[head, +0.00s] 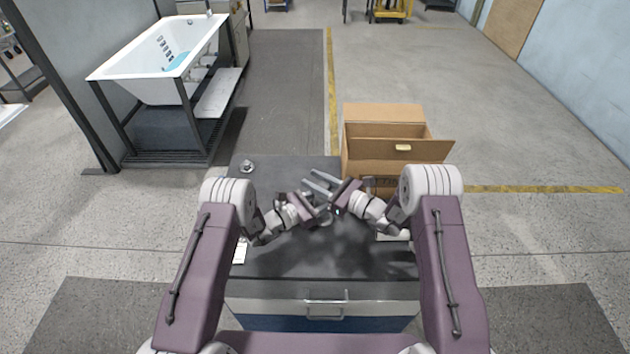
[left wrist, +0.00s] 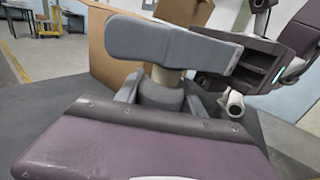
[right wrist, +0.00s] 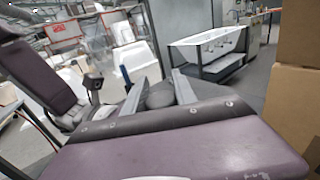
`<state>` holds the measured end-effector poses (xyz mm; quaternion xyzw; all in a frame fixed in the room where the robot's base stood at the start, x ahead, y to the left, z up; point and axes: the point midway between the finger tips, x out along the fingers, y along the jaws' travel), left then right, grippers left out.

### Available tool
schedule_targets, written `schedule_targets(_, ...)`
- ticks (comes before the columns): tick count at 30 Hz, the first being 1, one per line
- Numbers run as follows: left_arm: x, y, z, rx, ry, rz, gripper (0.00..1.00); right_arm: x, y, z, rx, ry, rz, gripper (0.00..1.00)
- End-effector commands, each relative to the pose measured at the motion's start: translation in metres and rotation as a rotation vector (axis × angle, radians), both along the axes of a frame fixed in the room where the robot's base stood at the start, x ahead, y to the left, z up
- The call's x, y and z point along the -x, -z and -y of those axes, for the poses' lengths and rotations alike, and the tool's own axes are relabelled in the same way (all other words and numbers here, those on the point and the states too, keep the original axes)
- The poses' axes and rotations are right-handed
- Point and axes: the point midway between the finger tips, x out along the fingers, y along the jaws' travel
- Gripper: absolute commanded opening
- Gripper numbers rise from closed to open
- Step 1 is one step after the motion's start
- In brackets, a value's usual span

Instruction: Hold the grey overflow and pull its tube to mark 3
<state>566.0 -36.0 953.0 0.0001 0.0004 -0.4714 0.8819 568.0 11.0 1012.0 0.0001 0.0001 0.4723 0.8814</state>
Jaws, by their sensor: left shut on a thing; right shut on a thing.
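The grey overflow (left wrist: 160,95) stands between the fingers of my left gripper (left wrist: 165,98) in the left wrist view. My left gripper (head: 316,208) is shut on its grey body over the middle of the worktop. A short tan length of tube (left wrist: 167,75) shows above the body. My right gripper (head: 322,186) is shut on the tube just above, its long grey finger crossing in front and hiding the upper part. In the right wrist view a grey round part of the overflow (right wrist: 160,96) shows between the fingers. I cannot read any marks on the tube.
The dark worktop (head: 290,262) lies under both grippers. A small metal fitting (head: 247,166) sits at its back left and a white tag (head: 239,251) at its left edge. A bathtub (head: 150,62) on a frame is far left.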

Motion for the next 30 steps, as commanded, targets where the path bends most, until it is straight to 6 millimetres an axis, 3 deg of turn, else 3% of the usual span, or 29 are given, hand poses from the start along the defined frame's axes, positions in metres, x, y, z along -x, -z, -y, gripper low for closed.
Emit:
schedule_targets(7,0.000,0.000,-0.001,0.001,-0.002,0.001,0.00,-0.001,-0.006,0.001,0.000,0.004,0.002,0.00)
schedule_targets(16,0.000,0.000,-0.001,0.001,-0.003,-0.001,0.00,-0.001,-0.056,0.001,0.000,0.004,0.002,0.00)
schedule_targets(26,0.000,0.000,-0.001,0.001,-0.003,-0.002,0.00,-0.001,-0.061,0.001,0.000,0.004,0.001,0.00)
schedule_targets(27,0.000,0.000,-0.001,0.001,-0.003,-0.002,0.00,-0.001,-0.061,0.001,0.000,0.004,0.001,0.38)
schedule_targets(29,0.000,0.000,-0.001,0.001,-0.003,-0.002,0.00,-0.001,-0.061,0.001,0.000,0.004,0.001,0.55)
schedule_targets(30,0.000,0.000,-0.001,0.001,-0.003,-0.001,0.00,-0.001,-0.060,0.001,0.000,0.003,0.001,0.56)
